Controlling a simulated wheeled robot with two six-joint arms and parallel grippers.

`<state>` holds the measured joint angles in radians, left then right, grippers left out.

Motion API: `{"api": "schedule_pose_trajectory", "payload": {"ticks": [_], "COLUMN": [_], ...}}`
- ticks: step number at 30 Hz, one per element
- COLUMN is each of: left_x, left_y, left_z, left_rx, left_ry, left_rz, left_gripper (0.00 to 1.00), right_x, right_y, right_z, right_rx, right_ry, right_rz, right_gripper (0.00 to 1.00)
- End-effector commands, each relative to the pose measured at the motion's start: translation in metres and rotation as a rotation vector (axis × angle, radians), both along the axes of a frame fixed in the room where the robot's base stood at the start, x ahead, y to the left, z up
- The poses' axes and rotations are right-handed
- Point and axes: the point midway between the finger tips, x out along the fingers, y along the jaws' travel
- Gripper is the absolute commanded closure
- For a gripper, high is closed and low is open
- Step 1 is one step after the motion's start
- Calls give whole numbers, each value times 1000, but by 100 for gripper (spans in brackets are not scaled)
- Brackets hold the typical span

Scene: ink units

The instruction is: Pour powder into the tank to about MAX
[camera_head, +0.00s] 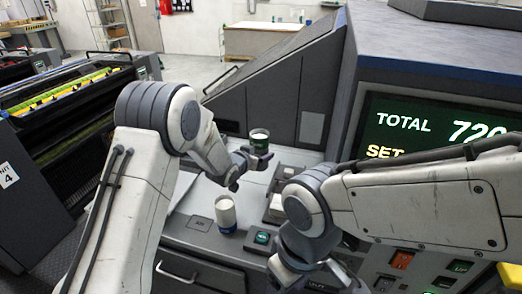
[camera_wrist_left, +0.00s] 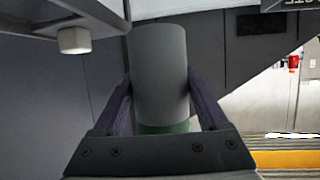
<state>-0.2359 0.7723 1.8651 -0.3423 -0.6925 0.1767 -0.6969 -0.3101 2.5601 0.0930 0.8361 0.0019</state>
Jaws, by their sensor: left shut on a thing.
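My left gripper (camera_head: 248,160) is shut on a small dark can (camera_head: 259,143) with a green band and a pale top, held above the grey console. In the left wrist view the can is a grey cylinder (camera_wrist_left: 159,72) with green at its base, between the two fingers; it looks about upright. A second container (camera_head: 226,215), with a white top and a blue lower part, stands upright on the console below the left gripper. I cannot tell whether it is the tank, and no MAX mark is readable. My right gripper (camera_head: 312,280) is low at the bottom edge, its fingers unclear.
The console top (camera_head: 202,208) is partly bare around the standing container. A green button (camera_head: 262,237) lies to its right. A screen (camera_head: 440,130) reads TOTAL 720. A sloped dark housing (camera_head: 275,90) rises behind. A pale block (camera_wrist_left: 74,40) hangs near the held can.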

Motion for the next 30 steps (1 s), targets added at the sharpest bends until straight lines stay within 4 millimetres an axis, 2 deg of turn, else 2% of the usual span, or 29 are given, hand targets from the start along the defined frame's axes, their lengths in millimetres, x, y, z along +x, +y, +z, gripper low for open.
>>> {"api": "schedule_pose_trajectory", "payload": {"ticks": [2, 4, 17, 18, 25, 30], "left_x": [-8, -16, -64, -63, -63, -65], "left_y": [1, 1, 9, 6, 3, -4], "left_z": [10, 2, -14, -22, -39, -27], "left_rx": [-1, -1, 0, 30, 180, 307], "left_ry": [0, 1, 0, -14, -62, -103], "left_rz": [0, -1, -2, -3, -2, -3], "left_gripper": [87, 87, 87, 87, 87, 87], "right_x": [0, 0, 0, 0, 0, 0], "right_y": [0, 0, 0, 0, 0, 0], "right_z": [9, 2, -8, -20, -47, -45], "right_rx": [0, 0, 0, 0, 0, 0], "right_ry": [0, 0, 0, 0, 0, 0], "right_rz": [0, 0, 0, 1, 2, 2], "right_gripper": [30, 30, 30, 30, 30, 30]}}
